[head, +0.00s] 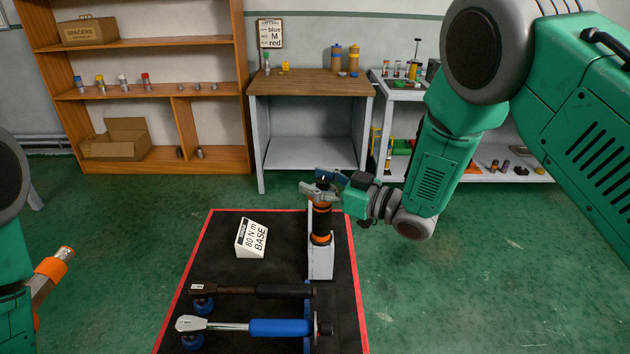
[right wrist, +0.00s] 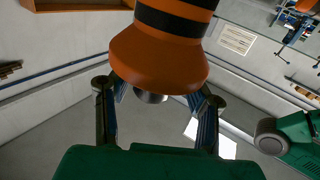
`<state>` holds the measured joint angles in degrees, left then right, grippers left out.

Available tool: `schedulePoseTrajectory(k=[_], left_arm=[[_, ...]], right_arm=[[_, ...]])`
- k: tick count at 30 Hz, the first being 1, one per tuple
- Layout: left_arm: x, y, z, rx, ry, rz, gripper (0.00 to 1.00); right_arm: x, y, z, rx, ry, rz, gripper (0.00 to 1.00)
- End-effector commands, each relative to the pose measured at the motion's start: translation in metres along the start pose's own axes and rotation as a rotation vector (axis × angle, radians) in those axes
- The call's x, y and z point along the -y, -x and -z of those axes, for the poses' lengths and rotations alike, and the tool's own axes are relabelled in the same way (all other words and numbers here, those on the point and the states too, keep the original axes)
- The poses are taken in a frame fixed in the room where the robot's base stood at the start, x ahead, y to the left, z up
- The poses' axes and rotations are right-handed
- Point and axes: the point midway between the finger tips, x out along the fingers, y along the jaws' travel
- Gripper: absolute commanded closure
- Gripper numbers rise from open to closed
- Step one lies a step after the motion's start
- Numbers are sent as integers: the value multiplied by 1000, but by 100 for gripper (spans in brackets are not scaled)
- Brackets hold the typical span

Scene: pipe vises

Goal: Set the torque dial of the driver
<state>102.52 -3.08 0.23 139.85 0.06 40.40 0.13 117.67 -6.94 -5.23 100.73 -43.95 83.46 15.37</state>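An upright black and orange driver (head: 321,222) stands in a white holder (head: 320,262) on the black mat. My right gripper (head: 322,188) is at the driver's top, with fingers on either side of it. In the right wrist view the driver's flared orange part (right wrist: 158,58) and black band fill the upper middle, hiding the fingertips. The finger linkages stand apart, and I cannot tell whether they touch the driver. A white sign (head: 252,238) on the mat reads "80 N m BASE". No dial scale is readable. My left gripper is not in view.
A dark-handled wrench (head: 250,291) and a blue-handled wrench (head: 255,328) lie across the red-edged mat (head: 225,268). A wooden workbench (head: 310,83), shelves (head: 150,94) and a grey cart (head: 400,92) stand behind. An orange-banded object (head: 50,268) is at lower left. Green floor is clear right of the mat.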

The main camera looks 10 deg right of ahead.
Motion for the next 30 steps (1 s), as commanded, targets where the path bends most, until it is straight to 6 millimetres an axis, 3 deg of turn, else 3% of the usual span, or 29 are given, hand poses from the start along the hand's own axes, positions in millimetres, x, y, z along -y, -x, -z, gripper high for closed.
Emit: schedulePoseTrajectory(k=[1, 3, 4, 11, 24, 30], left_arm=[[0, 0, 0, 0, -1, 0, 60], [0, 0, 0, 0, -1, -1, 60], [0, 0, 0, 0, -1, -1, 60], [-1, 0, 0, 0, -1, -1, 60], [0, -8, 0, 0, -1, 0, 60], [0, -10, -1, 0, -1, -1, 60]], right_arm=[[-2, 2, 0, -1, -1, -2, 72], [-2, 2, -1, -1, -2, -2, 97], [-2, 2, -1, -1, -2, -2, 100], [0, -1, -1, 6, 0, -26, 100], [0, -1, -2, 18, 0, -399, 100], [-1, 0, -2, 22, -1, -470, 100]])
